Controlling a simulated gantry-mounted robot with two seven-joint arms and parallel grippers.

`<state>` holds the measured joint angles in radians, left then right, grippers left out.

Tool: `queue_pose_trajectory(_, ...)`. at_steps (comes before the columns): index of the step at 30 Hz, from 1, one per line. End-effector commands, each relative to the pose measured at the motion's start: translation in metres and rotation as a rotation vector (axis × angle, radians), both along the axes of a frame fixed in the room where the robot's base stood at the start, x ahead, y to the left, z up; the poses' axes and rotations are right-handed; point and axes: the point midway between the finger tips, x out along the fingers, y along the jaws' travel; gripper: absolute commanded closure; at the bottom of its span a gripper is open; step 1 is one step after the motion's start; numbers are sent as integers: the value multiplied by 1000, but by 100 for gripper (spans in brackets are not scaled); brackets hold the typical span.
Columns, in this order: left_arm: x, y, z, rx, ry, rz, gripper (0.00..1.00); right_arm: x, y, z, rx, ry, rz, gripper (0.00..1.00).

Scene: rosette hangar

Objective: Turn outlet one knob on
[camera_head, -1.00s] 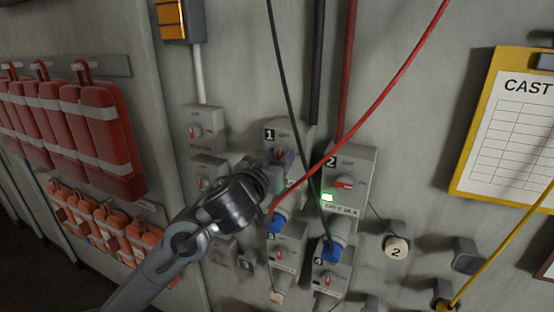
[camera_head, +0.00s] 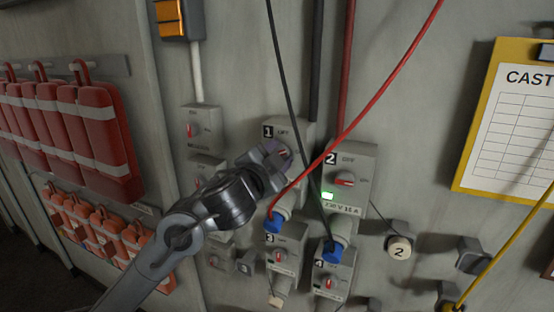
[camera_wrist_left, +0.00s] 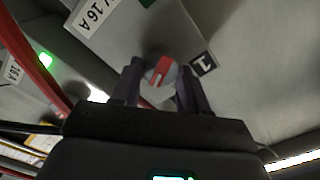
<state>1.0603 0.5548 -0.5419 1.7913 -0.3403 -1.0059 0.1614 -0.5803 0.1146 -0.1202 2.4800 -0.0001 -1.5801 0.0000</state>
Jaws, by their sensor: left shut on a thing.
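Outlet one is a grey box (camera_head: 301,133) marked "1" on the wall, left of outlet two (camera_head: 362,160). Its round knob with a red pointer (camera_wrist_left: 160,72) shows between my fingers in the left wrist view; in the head view my gripper mostly hides it. My left gripper (camera_head: 281,152) is shut on this knob; it also shows in the left wrist view (camera_wrist_left: 160,88), one finger on each side. My right gripper is in neither view.
A red cable (camera_head: 372,98) crosses close to the right of my gripper and plugs in below outlet one. A black cable (camera_head: 288,80) hangs in front of the boxes. Outlet two has a lit green lamp (camera_head: 327,196). Outlets 3 (camera_head: 287,243) and 4 (camera_head: 334,270) sit below.

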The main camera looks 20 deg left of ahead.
Motion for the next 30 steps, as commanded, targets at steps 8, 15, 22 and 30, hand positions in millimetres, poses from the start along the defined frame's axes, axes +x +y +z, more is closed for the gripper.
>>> queue_pose_trajectory(8,0,0,-2,245,-13,2,87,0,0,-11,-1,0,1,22)
queue_pose_trajectory(15,0,0,-2,400,-20,1,87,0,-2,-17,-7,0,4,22)
queue_pose_trajectory(22,0,0,-3,482,-23,1,87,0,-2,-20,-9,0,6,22)
queue_pose_trajectory(30,0,0,-3,512,-24,1,87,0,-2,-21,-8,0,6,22)
